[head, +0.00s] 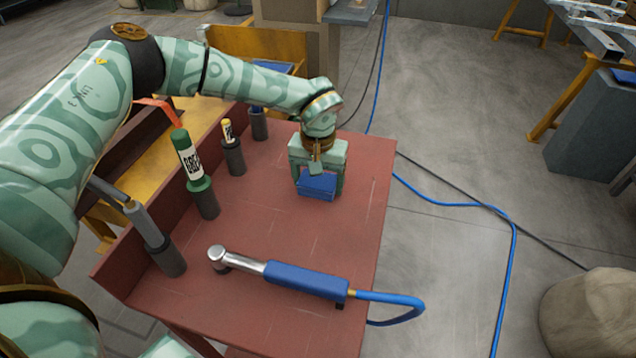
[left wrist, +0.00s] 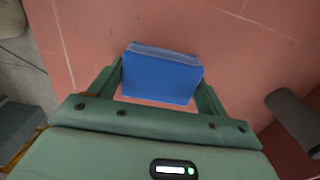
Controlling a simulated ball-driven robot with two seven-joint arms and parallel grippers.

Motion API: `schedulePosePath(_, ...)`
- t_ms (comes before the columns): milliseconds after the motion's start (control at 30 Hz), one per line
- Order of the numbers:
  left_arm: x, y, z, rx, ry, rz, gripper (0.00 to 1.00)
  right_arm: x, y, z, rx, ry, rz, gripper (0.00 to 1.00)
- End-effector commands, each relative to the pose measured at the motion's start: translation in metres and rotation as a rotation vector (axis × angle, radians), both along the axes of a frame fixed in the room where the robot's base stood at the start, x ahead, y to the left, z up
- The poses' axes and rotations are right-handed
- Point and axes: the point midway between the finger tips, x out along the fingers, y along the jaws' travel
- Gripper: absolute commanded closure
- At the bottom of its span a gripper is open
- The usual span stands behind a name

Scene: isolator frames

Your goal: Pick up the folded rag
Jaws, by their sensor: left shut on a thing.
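The folded rag is a blue, block-like bundle (head: 317,185) near the far right part of the red bench top in the head view. It also fills the space between the fingers in the left wrist view (left wrist: 161,77). My left gripper (head: 318,180) points down over the rag and is shut on it, one finger on each side. Whether the rag is touching the bench or just above it, I cannot tell. My right gripper is not in view.
A blue-handled air tool (head: 306,281) with a blue hose lies on the red bench (head: 255,220). A green tube (head: 190,160), a yellow-capped tube (head: 228,132) and a grey-handled tool (head: 145,222) stand in dark holders along the left edge. The bench's right edge is close to the rag.

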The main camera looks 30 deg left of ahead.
Motion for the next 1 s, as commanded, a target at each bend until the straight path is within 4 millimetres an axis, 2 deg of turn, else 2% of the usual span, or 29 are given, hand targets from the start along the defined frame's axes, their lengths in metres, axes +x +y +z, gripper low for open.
schedulePosePath(233,0.000,0.000,0.007,0.000,-0.001,0.000,0.45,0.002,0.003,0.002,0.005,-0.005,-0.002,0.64)
schedulePosePath(433,0.000,0.000,0.036,0.000,-0.004,0.001,0.45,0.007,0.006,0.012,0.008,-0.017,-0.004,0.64)
schedulePosePath(700,-0.042,-0.031,0.102,-0.002,-0.007,-0.004,0.45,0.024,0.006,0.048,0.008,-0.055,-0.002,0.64)
schedulePosePath(800,-0.066,-0.048,0.111,-0.001,-0.002,-0.006,0.45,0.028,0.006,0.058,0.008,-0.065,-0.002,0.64)
schedulePosePath(1000,-0.098,-0.072,0.125,0.000,-0.001,-0.004,0.45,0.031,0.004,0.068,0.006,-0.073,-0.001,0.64)
